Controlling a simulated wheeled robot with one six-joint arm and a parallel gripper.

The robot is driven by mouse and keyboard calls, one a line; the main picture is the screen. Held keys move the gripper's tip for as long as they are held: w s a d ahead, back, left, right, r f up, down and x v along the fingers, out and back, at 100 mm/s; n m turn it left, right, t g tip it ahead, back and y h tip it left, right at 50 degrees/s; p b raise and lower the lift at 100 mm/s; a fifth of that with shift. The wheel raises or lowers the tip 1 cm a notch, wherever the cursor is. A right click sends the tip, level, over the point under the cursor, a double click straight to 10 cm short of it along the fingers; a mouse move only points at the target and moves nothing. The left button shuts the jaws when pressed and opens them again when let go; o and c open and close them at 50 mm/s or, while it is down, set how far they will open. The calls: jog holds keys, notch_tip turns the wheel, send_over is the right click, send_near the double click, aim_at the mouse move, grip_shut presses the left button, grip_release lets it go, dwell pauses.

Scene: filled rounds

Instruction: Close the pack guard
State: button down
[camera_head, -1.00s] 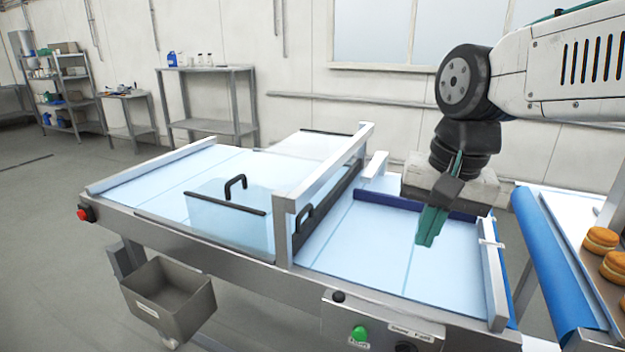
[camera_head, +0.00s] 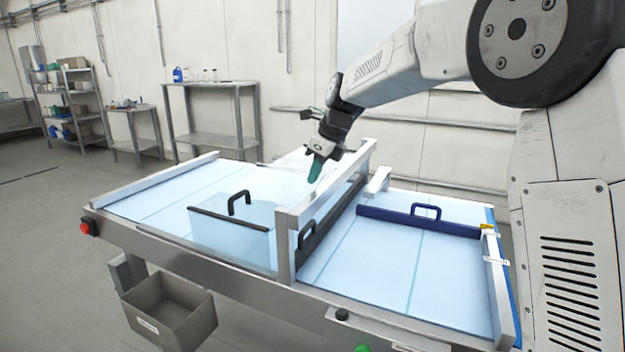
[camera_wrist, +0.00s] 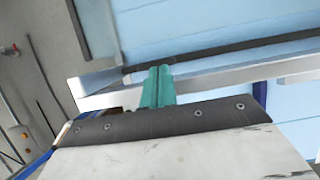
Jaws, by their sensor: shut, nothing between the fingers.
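A clear guard panel (camera_head: 232,238) with a dark top edge and black handle stands at the front of the left belt section. A dark bar with a handle (camera_head: 330,220) runs beside the metal frame between the sections. A blue bar with a handle (camera_head: 418,220) lies across the right section. No readable label shows which is the pack guard. My gripper (camera_head: 316,168) is shut and empty, its teal fingers pointing down near the far part of the frame. In the wrist view the fingers (camera_wrist: 158,86) overlap a pale metal beam (camera_wrist: 215,78); contact cannot be told.
The metal frame's crossbar (camera_head: 328,190) rises above the belts. A grey bin (camera_head: 170,308) hangs at the table's front, and a red button (camera_head: 86,227) is at its left corner. My arm fills the upper right. The floor to the left is clear.

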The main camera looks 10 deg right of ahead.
jog(key=x, duration=0.8)
